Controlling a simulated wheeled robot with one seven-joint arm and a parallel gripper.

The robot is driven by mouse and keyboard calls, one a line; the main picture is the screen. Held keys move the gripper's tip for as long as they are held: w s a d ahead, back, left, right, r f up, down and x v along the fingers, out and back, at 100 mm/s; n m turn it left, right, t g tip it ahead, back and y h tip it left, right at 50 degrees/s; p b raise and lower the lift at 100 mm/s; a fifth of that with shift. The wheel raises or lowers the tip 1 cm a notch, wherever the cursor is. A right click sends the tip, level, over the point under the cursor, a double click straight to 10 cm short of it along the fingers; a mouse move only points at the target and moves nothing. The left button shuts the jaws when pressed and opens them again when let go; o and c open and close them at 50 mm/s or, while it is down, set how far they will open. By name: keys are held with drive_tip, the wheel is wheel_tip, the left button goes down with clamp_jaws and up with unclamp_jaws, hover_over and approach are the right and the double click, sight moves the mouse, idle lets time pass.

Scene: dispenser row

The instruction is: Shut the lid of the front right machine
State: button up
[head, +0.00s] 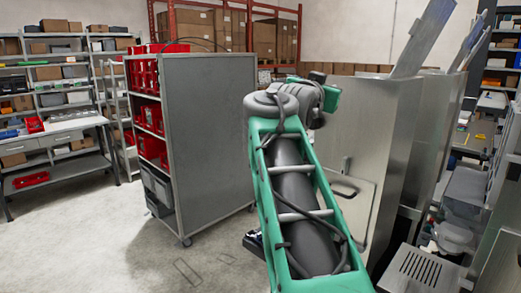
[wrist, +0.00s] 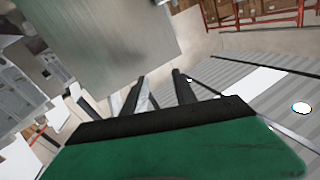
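Steel machines stand in a row on the right of the head view. The nearest large one (head: 385,130) has a raised, tilted flat lid (head: 424,38) on top. Another raised lid (head: 472,42) shows behind it to the right. I cannot tell for certain which is the front right machine. In the wrist view my gripper (wrist: 157,82) has its two dark fingers apart with nothing between them. A brushed steel panel (wrist: 105,40) is close beyond the fingers, at upper left; contact is not visible. In the head view my fingers are hidden behind my arm.
A grey wheeled cabinet (head: 208,130) with red bins stands left of my arm. A workbench (head: 55,140) and shelves are further left. A slotted steel tray (head: 420,270) juts out at lower right. The floor at lower left is clear.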

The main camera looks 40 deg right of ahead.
drive_tip(key=w+a+f+n+t+y, duration=0.1)
drive_tip(key=w+a+f+n+y, duration=0.2)
drive_tip(key=a+f, duration=0.4)
drive_tip(key=w+a+f+n+t+y+p, duration=0.1)
drive_tip(key=w+a+f+n+y, duration=0.2)
drive_tip(key=a+f, duration=0.4)
drive_tip(key=shift+w+f+y, duration=0.4)
drive_tip(key=shift+f+y, duration=0.25)
drive_tip(key=shift+y, duration=0.15)
